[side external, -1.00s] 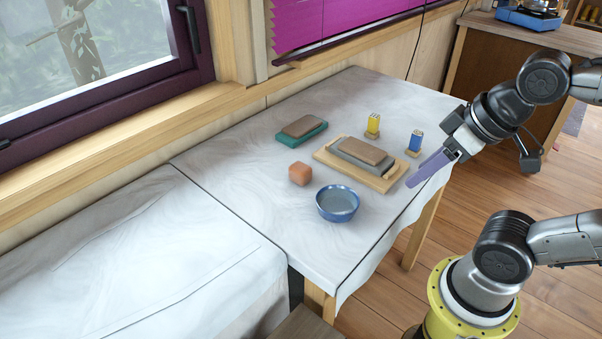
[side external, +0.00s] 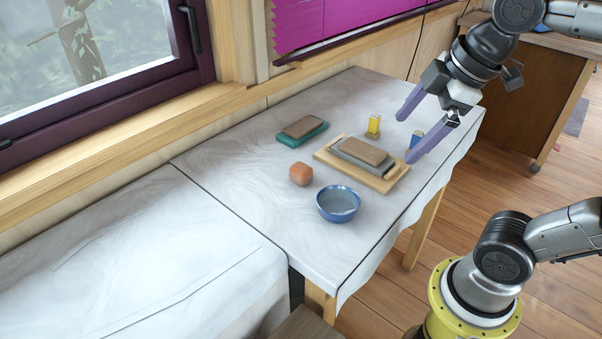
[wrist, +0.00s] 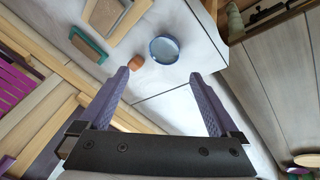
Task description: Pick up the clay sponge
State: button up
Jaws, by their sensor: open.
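The clay sponge (side external: 301,174) is a small orange-brown block on the white-covered table, left of the wooden board and just behind and left of the blue bowl. It also shows in the wrist view (wrist: 136,62), near the tip of the left finger. My gripper (side external: 406,137) has two long purple fingers spread wide apart with nothing between them. In the side view it hangs above the right part of the table, over the board's right side and clear of the sponge. The wrist view shows both fingers (wrist: 160,76) open.
A blue bowl (side external: 338,214) stands right beside the sponge. A wooden board (side external: 385,184) carries a grey and brown stone (side external: 364,152). A stone in a teal holder (side external: 303,129) lies behind. The table's left front is clear.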

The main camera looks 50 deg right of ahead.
jog(key=w+r+n+g, duration=0.25)
jog(key=w+n, duration=0.35)
jog(key=w, duration=0.4)
jog(key=n+g, duration=0.2)
jog(key=n, duration=0.1)
send_over(301, 166)
jog(key=a, duration=0.1)
notch_tip(301, 166, down, 7)
jog(key=shift+g, duration=0.25)
notch_tip(301, 166, down, 9)
jog(key=shift+r, duration=0.1)
jog(key=f, duration=0.3)
jog(key=d+f, duration=0.1)
jog(key=f, duration=0.1)
jog(key=shift+s, duration=0.1)
jog(key=shift+f, duration=0.6)
jog(key=c, duration=1.4)
jog(key=shift+c, duration=0.2)
jog(key=shift+r, duration=0.1)
